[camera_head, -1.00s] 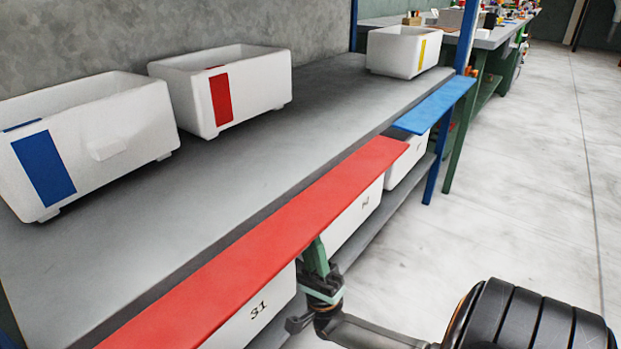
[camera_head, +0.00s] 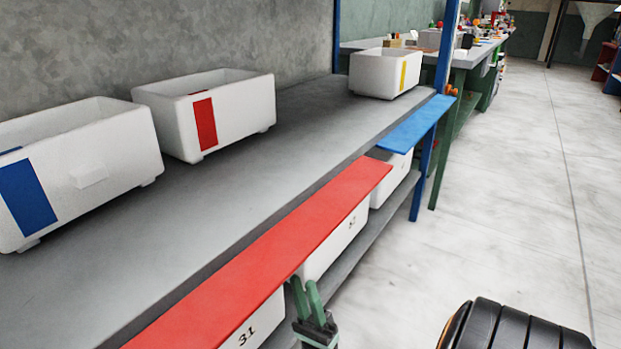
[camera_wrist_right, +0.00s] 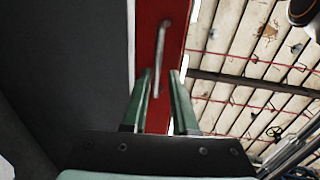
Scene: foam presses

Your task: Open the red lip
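The red lip (camera_head: 270,255) is a long flat red board along the front edge of the grey workbench, sticking out roughly level with its top. In the right wrist view its red underside (camera_wrist_right: 150,25) carries a thin metal handle (camera_wrist_right: 161,58). My right gripper (camera_head: 304,282) is below the lip's front edge and points up. It also shows in the wrist view (camera_wrist_right: 161,74), its green fingers open, with the handle's near end in the gap between them. I cannot tell whether either finger touches the handle. My left gripper is not in view.
A blue lip (camera_head: 415,124) lies farther along the bench edge. White bins with a blue (camera_head: 85,170), a red (camera_head: 205,112) and a yellow label (camera_head: 385,72) stand on the workbench top (camera_head: 215,200). More white bins (camera_head: 338,240) sit under the lip. The floor at right is open.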

